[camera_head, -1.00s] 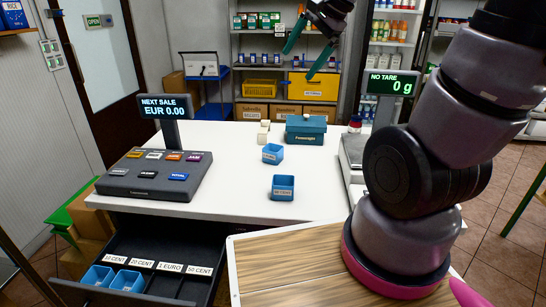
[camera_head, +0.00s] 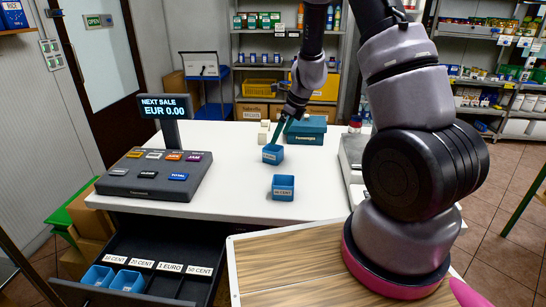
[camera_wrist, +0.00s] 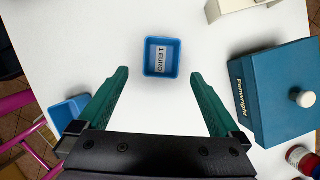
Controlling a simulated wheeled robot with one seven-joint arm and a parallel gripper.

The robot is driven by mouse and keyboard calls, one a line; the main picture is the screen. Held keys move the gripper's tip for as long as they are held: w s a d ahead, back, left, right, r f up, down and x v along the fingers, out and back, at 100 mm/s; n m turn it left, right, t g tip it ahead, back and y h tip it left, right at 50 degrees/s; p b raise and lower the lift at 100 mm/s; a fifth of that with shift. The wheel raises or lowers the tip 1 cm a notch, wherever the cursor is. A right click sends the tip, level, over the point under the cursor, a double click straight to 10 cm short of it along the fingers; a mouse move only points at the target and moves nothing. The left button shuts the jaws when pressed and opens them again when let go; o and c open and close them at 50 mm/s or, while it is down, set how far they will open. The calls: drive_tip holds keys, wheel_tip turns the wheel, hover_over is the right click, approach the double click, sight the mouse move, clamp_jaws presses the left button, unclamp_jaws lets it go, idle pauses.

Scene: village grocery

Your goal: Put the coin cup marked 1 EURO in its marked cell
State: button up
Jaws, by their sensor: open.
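The blue coin cup marked 1 EURO (camera_head: 272,155) stands upright on the white counter. In the wrist view the cup (camera_wrist: 162,58) shows its label and lies just beyond the fingertips, roughly centred between them. My gripper (camera_head: 277,139) is over the counter, pointing down by the cup; in the wrist view the gripper (camera_wrist: 159,76) is open and empty. The open drawer (camera_head: 120,248) has a cell labelled 1 EURO (camera_head: 169,267), third from the left, which looks empty. Two blue cups (camera_head: 110,280) sit in the two left cells.
Another blue cup marked 50 CENT (camera_head: 283,188) stands nearer on the counter. The register (camera_head: 155,173) is left, the scale (camera_head: 354,150) right. The front middle counter (camera_head: 235,195) is clear.

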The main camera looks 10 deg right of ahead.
sight(273, 148)
drive_tip(key=x, duration=0.8)
drive_tip(key=shift+w, duration=0.25)
drive_tip(key=c, duration=1.4)
drive_tip(key=shift+a+r, duration=0.1)
drive_tip(key=shift+r, duration=0.05)
